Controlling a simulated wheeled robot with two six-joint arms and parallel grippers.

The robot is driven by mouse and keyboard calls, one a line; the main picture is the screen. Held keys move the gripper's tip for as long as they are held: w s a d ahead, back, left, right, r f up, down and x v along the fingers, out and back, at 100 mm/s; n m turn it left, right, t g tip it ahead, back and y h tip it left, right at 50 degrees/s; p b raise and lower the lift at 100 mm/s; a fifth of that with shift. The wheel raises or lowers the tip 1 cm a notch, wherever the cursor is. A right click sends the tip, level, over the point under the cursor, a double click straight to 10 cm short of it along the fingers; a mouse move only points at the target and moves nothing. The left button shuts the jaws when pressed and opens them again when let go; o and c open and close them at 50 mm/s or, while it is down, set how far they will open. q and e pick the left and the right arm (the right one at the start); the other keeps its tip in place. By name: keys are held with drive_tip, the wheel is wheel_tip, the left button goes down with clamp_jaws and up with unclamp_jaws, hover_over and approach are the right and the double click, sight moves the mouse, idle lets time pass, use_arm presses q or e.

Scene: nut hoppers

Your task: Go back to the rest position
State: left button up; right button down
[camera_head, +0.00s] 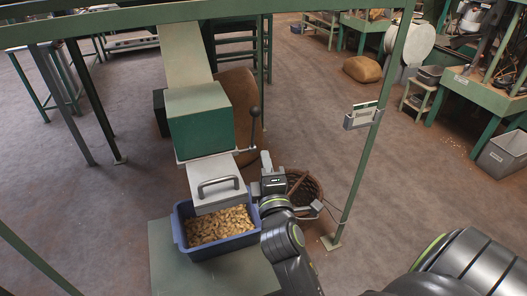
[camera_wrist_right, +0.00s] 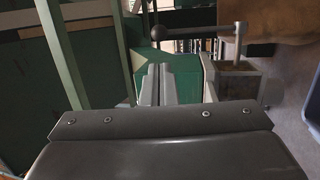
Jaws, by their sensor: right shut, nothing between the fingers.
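My right gripper (camera_head: 267,158) is just right of the grey lidded box with a bar handle (camera_head: 219,190), beside the hopper. In the right wrist view its two fingers (camera_wrist_right: 157,72) are together, with nothing between them. A lever with a dark ball knob (camera_head: 255,111) stands beyond it; the knob also shows in the wrist view (camera_wrist_right: 158,33). The fingers look apart from the lever. My left gripper is not in view.
A blue bin (camera_head: 183,243) full of nuts sits under the hopper (camera_head: 201,130) on a green stand (camera_head: 165,267). A wicker basket (camera_head: 313,190) is partly behind my right wrist. A green post (camera_head: 365,150) stands to the right. Open floor lies beyond.

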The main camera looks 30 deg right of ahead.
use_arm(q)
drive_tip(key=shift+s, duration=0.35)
use_arm(e)
drive_tip(key=shift+s+a, duration=0.1)
drive_tip(key=shift+s, duration=0.2)
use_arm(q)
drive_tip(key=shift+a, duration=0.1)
use_arm(e)
drive_tip(key=shift+f, duration=0.15)
